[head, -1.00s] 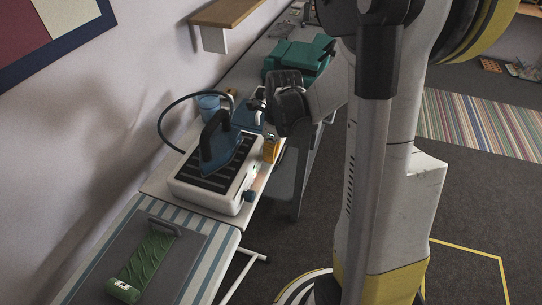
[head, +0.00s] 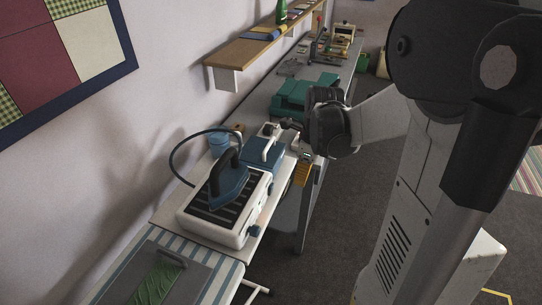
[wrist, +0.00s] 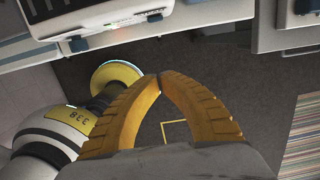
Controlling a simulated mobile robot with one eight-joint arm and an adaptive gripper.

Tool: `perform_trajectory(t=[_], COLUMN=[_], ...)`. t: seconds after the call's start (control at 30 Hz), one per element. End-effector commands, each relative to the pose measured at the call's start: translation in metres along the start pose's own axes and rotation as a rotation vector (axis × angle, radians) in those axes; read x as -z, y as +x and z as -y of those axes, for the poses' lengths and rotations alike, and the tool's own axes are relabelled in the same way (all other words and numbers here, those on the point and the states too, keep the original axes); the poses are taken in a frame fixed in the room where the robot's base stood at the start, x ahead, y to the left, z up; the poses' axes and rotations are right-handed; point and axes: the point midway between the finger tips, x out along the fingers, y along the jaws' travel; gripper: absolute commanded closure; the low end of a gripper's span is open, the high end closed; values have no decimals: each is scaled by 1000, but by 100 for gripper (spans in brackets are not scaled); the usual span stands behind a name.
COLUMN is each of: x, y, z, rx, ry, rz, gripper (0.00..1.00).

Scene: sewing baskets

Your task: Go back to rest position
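My gripper's two yellow, ridged fingers curve together and meet at their tips in the wrist view (wrist: 159,79), with nothing visible between them. In the head view my gripper (head: 302,174) hangs just right of the table edge, fingers pointing down, beside the ironing station. The grey floor shows beneath it in the wrist view. My dark wrist and pale arm links reach in from the right.
A blue iron (head: 229,185) rests on a white station (head: 213,230). Behind it are a blue cup (head: 219,144), a blue machine (head: 262,151) and a green case (head: 300,96). A wall shelf (head: 250,52) is above. Open floor (head: 345,215) lies right of the tables.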

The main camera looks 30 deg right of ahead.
Motion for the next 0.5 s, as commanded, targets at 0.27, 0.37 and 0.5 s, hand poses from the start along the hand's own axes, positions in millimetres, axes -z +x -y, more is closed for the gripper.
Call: perform_trajectory(t=[0.27,0.37,0.5], x=[-4,-15,-36], y=[-6,-21,-51], z=[-5,-21,-60], rx=[15,58,170], ry=[-70,-278,-780], rz=[4,11,7], gripper=[100,100,100])
